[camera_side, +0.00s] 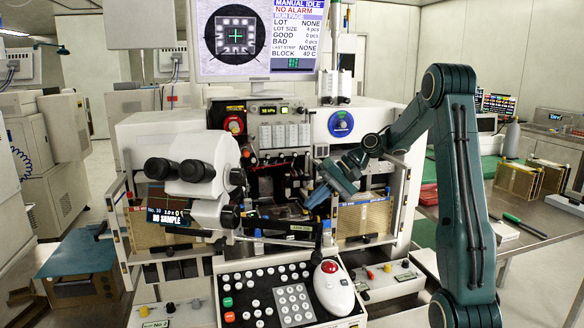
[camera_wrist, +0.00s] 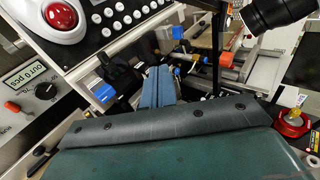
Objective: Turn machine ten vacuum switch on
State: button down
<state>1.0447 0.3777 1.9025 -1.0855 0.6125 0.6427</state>
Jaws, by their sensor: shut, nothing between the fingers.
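My gripper (camera_side: 318,196) is in front of the bonding machine (camera_side: 270,130), above its work area and to the right of the microscope (camera_side: 200,172). Its blue fingers (camera_wrist: 157,88) are together and empty in the wrist view, pointing into the machine's work area. I cannot pick out a switch marked as the vacuum switch. A small white switch panel (camera_side: 392,280) with red and yellow caps stands at the lower right, apart from my gripper. In the wrist view a panel with a red-capped switch (camera_wrist: 12,107) and a black knob (camera_wrist: 45,91) shows at the left.
A keypad console (camera_side: 262,300) and a white trackball unit with a red ball (camera_side: 332,285) stand below the work area. A monitor (camera_side: 257,40) is above. Brown magazines (camera_side: 362,219) flank the work area. A bench (camera_side: 530,235) is at the right.

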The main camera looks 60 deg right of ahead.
aim_at(258, 234)
jog(key=shift+s, duration=0.1)
jog(key=shift+s+a+r, duration=0.15)
jog(key=shift+r, duration=0.05)
jog(key=x, duration=1)
jog(key=shift+w+a, duration=0.35)
jog(key=shift+w, duration=0.2)
jog(key=shift+w+a, duration=0.35)
jog(key=shift+w, duration=0.25)
jog(key=shift+w+a, duration=0.4)
jog(key=shift+w, duration=0.1)
jog(key=shift+w, duration=0.1)
